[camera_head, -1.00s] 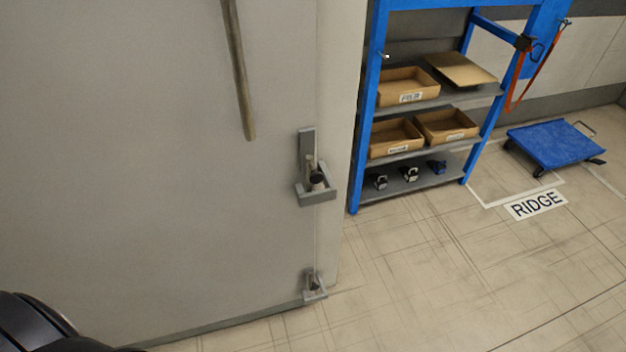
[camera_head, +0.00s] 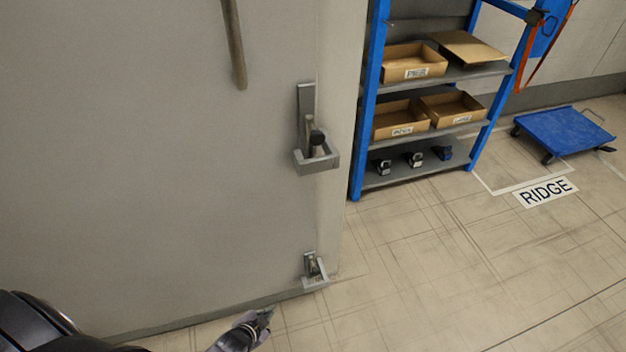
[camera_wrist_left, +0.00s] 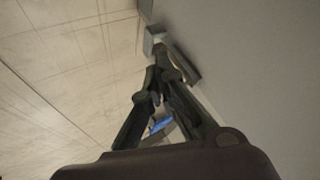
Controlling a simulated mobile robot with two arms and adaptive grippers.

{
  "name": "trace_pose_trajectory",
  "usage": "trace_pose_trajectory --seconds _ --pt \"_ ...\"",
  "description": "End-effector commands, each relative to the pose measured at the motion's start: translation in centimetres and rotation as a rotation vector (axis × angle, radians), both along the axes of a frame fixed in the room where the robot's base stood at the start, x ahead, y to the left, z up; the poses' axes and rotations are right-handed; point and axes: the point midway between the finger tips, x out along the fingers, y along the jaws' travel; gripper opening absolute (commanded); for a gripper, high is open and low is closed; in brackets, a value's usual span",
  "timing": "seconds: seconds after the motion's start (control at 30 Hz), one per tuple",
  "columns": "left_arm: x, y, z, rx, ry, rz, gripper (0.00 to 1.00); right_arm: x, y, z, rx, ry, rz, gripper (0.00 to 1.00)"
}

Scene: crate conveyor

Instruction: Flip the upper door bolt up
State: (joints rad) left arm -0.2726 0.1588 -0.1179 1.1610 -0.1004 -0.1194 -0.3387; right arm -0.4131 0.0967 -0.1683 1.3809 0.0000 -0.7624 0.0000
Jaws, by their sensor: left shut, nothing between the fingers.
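In the head view the upper door bolt (camera_head: 315,137) sits at the right edge of the large grey door (camera_head: 150,150), its dark-tipped lever lying down in a square bracket. A smaller lower bolt (camera_head: 314,272) is near the door's bottom corner. My left gripper (camera_head: 266,314) is low, in front of the door's bottom edge, below and left of both bolts and touching neither. In the left wrist view the gripper (camera_wrist_left: 154,74) has its fingertips together and is empty. Grey bolt hardware (camera_wrist_left: 180,62) shows just beyond the fingertips. My right gripper is not in view.
A brown handle bar (camera_head: 234,45) hangs on the door above left of the upper bolt. A blue shelf rack (camera_head: 362,130) with cardboard boxes stands to the right. A blue cart (camera_head: 565,132) is farther right. The tiled floor (camera_head: 430,270) between is clear.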

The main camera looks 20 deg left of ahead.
Motion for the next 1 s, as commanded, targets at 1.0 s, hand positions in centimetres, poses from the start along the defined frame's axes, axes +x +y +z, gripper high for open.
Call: trace_pose_trajectory --seconds 1.0 --pt "17.2 0.0 31.0 0.973 -1.305 -0.481 0.0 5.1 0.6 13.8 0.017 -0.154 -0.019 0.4"
